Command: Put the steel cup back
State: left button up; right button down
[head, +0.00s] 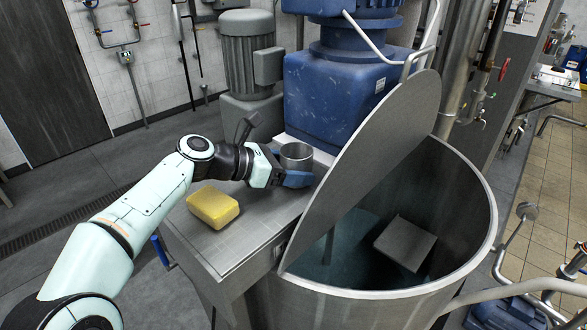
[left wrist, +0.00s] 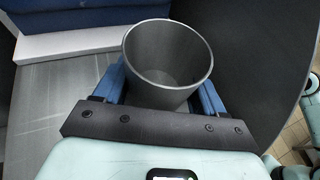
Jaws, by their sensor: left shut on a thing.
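The steel cup (head: 296,155) is a small open grey cup above the metal ledge beside the mixer vessel. My left gripper (head: 292,178) is shut on the cup, its blue fingers on either side of it. In the left wrist view the cup (left wrist: 167,62) is upright or nearly so between the two blue fingers (left wrist: 163,92), and its inside looks empty. I cannot tell whether the cup's base touches the ledge, since the gripper hides it. My right gripper is not in view.
A yellow block (head: 213,207) like a sponge lies on the metal ledge (head: 250,228), left of the gripper. The raised half lid (head: 375,165) stands close to the right. The open vessel (head: 465,215) lies beyond it. Blue mixer housing (head: 330,95) stands behind.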

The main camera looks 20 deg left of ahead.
pick_arm(q)
jog(key=shift+f, duration=0.3)
jog(key=o, duration=1.3)
jog(key=shift+c, duration=0.2)
jog(key=shift+r, duration=0.15)
jog(key=shift+r, duration=0.3)
jog(key=v, duration=1.2)
